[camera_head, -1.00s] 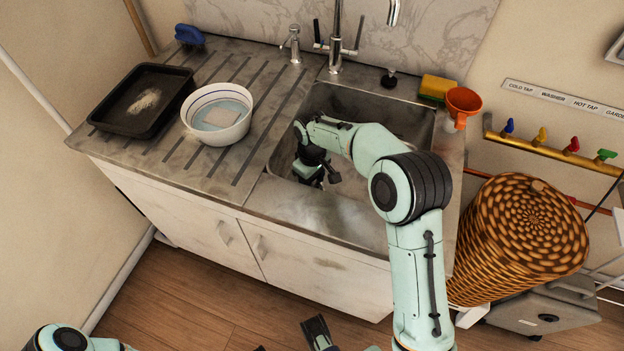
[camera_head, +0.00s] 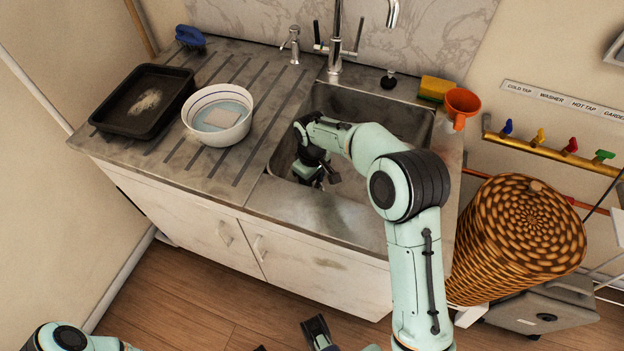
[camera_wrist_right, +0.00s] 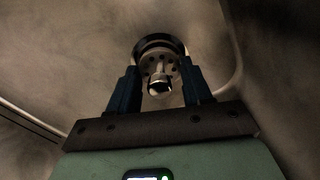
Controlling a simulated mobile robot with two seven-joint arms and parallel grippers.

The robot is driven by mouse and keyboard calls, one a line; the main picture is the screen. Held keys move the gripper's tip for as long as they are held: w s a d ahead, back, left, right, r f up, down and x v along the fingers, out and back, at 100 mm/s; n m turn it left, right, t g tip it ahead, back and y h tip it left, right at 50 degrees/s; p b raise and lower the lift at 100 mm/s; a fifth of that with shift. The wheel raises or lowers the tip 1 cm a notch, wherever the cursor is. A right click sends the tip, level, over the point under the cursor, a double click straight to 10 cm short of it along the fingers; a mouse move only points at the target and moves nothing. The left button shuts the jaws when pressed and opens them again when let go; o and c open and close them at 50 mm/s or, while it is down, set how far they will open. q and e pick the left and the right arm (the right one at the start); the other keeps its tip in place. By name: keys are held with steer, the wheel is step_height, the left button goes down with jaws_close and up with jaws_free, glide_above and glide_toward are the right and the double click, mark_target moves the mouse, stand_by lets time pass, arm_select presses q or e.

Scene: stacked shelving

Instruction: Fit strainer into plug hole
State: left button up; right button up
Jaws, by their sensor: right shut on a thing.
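My right gripper (camera_head: 312,174) is down inside the sink basin (camera_head: 345,208), with its fingers partly hidden by its own wrist in the head view. In the right wrist view, this gripper (camera_wrist_right: 159,78) is shut on the strainer (camera_wrist_right: 160,66), a small metal disc with holes and a knob facing the camera. The dark round ring of the plug hole (camera_wrist_right: 158,41) shows directly behind the strainer. I cannot tell whether the strainer is seated in it or just above it. Part of my left arm shows at the bottom edge of the head view; its jaw state is unclear.
The basin walls surround my right gripper closely. A tap (camera_head: 336,40) stands behind the sink. A white bowl (camera_head: 217,138) and a black tray (camera_head: 118,124) are on the draining board. A sponge (camera_head: 434,88) and an orange funnel (camera_head: 461,103) sit at the right rim.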

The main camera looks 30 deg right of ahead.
arm_select(q)
steer(key=shift+f+b, duration=0.3)
arm_select(e)
steer(key=shift+f, duration=0.6)
steer(key=o, duration=1.1)
arm_select(q)
steer(key=shift+s, duration=0.1)
steer(key=shift+s+r+g+p, duration=0.4)
steer(key=shift+s+r+p, duration=0.4)
steer(key=shift+p, duration=0.4)
arm_select(e)
step_height(320, 180, up, 14)
steer(key=shift+f, duration=0.25)
